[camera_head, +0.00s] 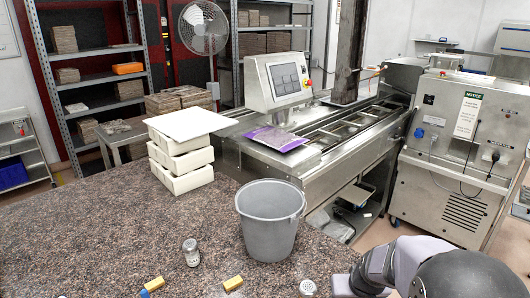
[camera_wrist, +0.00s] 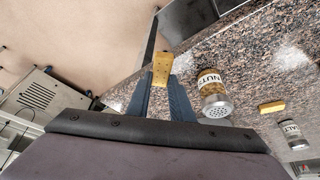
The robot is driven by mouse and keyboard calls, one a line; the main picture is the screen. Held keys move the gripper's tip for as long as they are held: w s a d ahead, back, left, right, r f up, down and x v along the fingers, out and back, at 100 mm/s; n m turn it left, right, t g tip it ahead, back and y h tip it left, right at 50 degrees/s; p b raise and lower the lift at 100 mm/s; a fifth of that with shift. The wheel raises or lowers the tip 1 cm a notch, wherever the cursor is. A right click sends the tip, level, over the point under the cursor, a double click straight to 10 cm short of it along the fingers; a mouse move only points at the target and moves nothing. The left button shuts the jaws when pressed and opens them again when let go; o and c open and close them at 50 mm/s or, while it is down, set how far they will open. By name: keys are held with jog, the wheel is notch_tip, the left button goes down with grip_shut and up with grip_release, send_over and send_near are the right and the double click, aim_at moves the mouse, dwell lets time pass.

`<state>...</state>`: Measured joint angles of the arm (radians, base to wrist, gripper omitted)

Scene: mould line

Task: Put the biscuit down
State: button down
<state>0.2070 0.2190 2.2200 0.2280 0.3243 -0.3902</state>
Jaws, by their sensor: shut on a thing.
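My gripper (camera_wrist: 161,82) shows in the wrist view, its two dark blue fingers shut on a yellow-brown biscuit (camera_wrist: 161,66) at their tips. Behind the held biscuit are the speckled brown counter (camera_wrist: 135,92) and its edge; I cannot tell how high the biscuit is above it. In the head view my arm enters at the bottom right, and the fingers and held biscuit are out of the picture. Another yellow block (camera_wrist: 272,107) lies on the counter to the right in the wrist view; it also shows in the head view (camera_head: 233,283).
A NUTS jar (camera_wrist: 212,95) with a metal lid stands just right of my fingers. A SALT shaker (camera_wrist: 292,133) is farther right. A grey bucket (camera_head: 268,225), stacked white boxes (camera_head: 180,165) and a yellow-and-blue piece (camera_head: 153,285) are on the counter.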

jog(key=shift+s+d+f, duration=0.1)
jog(key=shift+s, duration=0.25)
